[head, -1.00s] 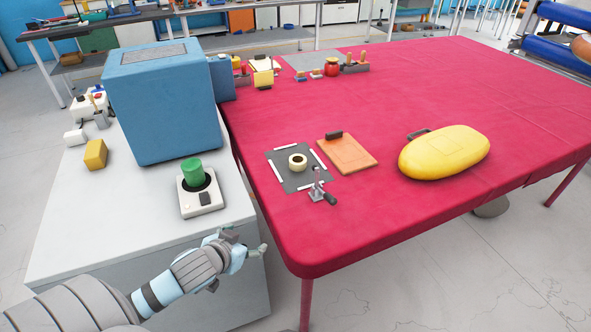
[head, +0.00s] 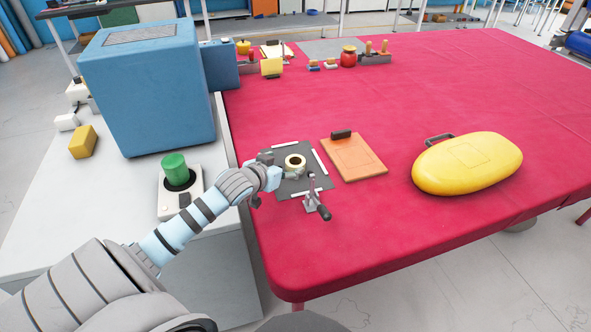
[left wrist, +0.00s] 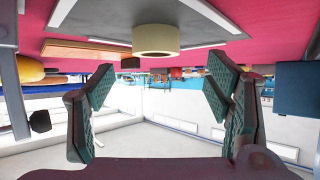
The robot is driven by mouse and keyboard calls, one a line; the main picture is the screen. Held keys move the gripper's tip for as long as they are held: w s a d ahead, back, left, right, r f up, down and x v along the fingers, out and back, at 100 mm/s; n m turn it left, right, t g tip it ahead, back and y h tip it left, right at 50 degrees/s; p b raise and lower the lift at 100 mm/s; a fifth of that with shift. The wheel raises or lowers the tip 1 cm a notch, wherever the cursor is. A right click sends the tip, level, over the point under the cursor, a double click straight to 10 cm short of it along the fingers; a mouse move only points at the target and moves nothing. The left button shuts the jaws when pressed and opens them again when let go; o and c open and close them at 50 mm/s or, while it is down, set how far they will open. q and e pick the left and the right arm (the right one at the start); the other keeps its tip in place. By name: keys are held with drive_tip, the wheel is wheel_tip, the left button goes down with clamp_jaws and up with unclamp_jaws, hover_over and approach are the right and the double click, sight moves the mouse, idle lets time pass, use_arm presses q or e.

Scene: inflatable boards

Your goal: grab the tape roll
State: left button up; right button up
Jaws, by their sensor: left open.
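The tape roll (head: 296,168) is a small pale-yellow ring lying flat on a dark grey mat (head: 318,183) with white strips, on the red-covered table. In the left wrist view the tape roll (left wrist: 155,42) shows at the top middle, beyond the fingertips. My left gripper (head: 268,178) is open and empty. It is just left of the tape roll, over the mat's left edge, with its fingers pointing towards the roll. In the left wrist view the two fingers of my left gripper (left wrist: 162,82) are wide apart with nothing between them. My right gripper is not in view.
An orange clipboard (head: 355,160) and a yellow case (head: 466,163) lie to the right. A grey-white cabinet with a blue box (head: 150,90) stands left. The red table beyond the clipboard is largely clear.

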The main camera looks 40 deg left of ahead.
sight(295, 162)
use_arm(q)
drive_tip(key=x, duration=0.2)
drive_tip(key=b+x, duration=0.1)
drive_tip(key=x, duration=0.2)
drive_tip(key=shift+w+d+f+b, duration=0.25)
drive_tip(key=shift+w+f+b, duration=0.1)
drive_tip(key=shift+b, duration=0.05)
drive_tip(key=shift+w+f, duration=0.15)
drive_tip(key=shift+w, duration=0.15)
drive_tip(key=shift+s+r, duration=0.1)
drive_tip(key=shift+r, duration=0.1)
drive_tip(key=shift+c, duration=0.9)
drive_tip(key=c, duration=1.1)
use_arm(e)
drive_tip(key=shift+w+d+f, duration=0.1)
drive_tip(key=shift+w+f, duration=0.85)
use_arm(q)
drive_tip(key=shift+o, duration=0.2)
